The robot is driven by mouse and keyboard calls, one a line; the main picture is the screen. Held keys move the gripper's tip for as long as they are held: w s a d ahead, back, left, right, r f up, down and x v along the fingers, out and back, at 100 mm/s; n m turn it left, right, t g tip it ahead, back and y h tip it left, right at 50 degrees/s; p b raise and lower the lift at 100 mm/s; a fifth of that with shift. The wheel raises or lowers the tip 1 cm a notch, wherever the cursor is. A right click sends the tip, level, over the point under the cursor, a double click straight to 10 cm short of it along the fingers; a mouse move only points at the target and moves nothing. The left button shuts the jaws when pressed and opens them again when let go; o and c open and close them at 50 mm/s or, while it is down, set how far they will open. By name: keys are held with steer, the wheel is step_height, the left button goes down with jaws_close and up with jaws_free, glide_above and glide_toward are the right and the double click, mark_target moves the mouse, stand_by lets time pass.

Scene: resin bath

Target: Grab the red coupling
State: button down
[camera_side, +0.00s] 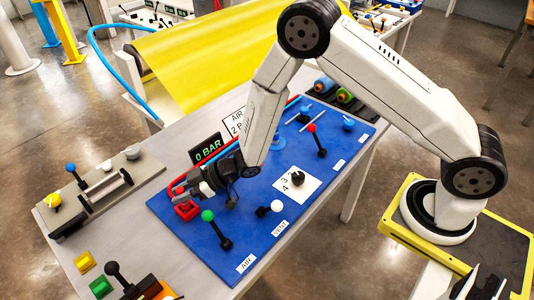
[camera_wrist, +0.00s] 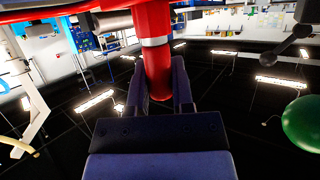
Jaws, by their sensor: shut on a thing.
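My gripper (camera_side: 196,186) is at the left part of the blue panel (camera_side: 200,250), low over its surface. The red coupling (camera_wrist: 155,62) is a red cylinder with a silver band, standing between my two dark fingers (camera_wrist: 160,85) in the wrist view. My fingers are shut on it. In the side view a red fitting (camera_side: 187,211) shows just below my gripper, close to the panel. My gripper hides much of what lies there.
A green-knobbed lever (camera_side: 208,216) stands just in front of my gripper. A white-knobbed lever (camera_side: 277,206), black dial (camera_side: 297,178) and red-knobbed lever (camera_side: 312,129) stand to the right. A "0 BAR" display (camera_side: 207,149) stands behind. A grey fixture (camera_side: 102,185) lies left.

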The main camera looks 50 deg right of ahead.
steer(key=shift+r, duration=0.15)
steer(key=shift+r, duration=0.8)
steer(key=s+d+r, duration=0.5)
steer(key=s+r, duration=0.6)
steer(key=s, duration=0.2)
steer(key=shift+d, duration=0.2)
